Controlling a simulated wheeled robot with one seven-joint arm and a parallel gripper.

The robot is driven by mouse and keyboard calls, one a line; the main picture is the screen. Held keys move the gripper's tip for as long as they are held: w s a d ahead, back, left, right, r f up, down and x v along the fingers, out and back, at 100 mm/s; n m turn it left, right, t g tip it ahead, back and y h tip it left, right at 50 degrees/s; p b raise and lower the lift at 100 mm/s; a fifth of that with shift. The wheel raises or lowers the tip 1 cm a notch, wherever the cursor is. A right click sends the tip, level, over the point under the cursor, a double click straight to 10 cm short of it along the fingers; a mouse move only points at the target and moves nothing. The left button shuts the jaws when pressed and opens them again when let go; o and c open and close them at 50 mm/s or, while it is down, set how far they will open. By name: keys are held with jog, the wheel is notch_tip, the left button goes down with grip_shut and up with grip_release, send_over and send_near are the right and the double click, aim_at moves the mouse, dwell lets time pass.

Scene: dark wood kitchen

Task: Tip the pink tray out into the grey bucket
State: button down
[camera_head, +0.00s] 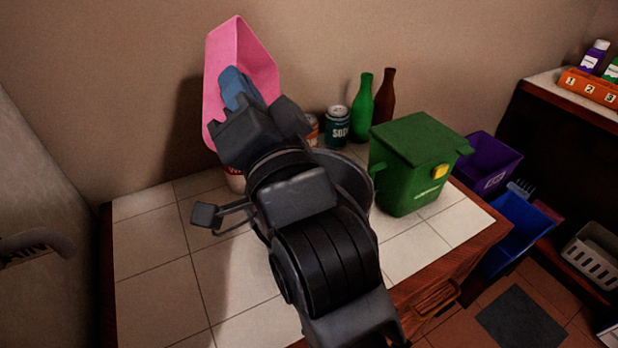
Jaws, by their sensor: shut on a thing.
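The pink tray (242,62) is raised at the back left of the counter, in front of the wall. It is steeply tilted, nearly on end. My gripper (238,98) is shut on the tray, and its dark fingers cover the tray's lower part. A blue piece (234,84) shows between the gripper and the tray; I cannot tell what it is. The grey bucket (354,182) stands on the tiles behind my arm, with only its right side and part of its rim showing. The tray is up and to the left of the bucket. The bucket's inside is mostly hidden.
A green lidded bin (412,165) stands just right of the bucket. A soda can (337,128), a green bottle (362,110) and a brown bottle (385,98) stand behind. The tiled counter (155,265) is clear at the front left.

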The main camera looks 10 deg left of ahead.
aim_at(202, 109)
jog(key=shift+w+a+r+n+g+p, duration=0.1)
jog(key=shift+a+r+n+g+p, duration=0.1)
jog(key=shift+a+r+n+p, duration=0.35)
jog(key=shift+a+r+n+g+p, duration=0.1)
jog(key=shift+r+n+g+p, duration=0.2)
jog(key=shift+p, duration=0.4)
jog(key=a+f+n+g+b, duration=0.1)
jog(key=a+f+n, duration=0.1)
jog(key=shift+a+f+n, duration=0.25)
jog(key=shift+a+f, duration=0.05)
jog(key=shift+a+f+n+g+h, duration=0.3)
jog(key=shift+a+n+g, duration=0.1)
jog(key=shift+a, duration=0.2)
jog(key=a+f+n+g+h, duration=0.2)
jog(key=a+n, duration=0.2)
jog(key=a, duration=0.3)
jog(key=w+a+f+n+h, duration=0.1)
jog(key=w+a+n, duration=0.1)
jog(key=w, duration=0.6)
jog(key=s+a+f+g+h, duration=0.1)
jog(key=s+a+f, duration=0.1)
jog(key=s, duration=0.6)
jog(key=shift+s+f+n+h, duration=0.2)
jog(key=shift+n+h, duration=0.1)
jog(key=shift+n, duration=0.1)
jog(key=shift+a, duration=0.1)
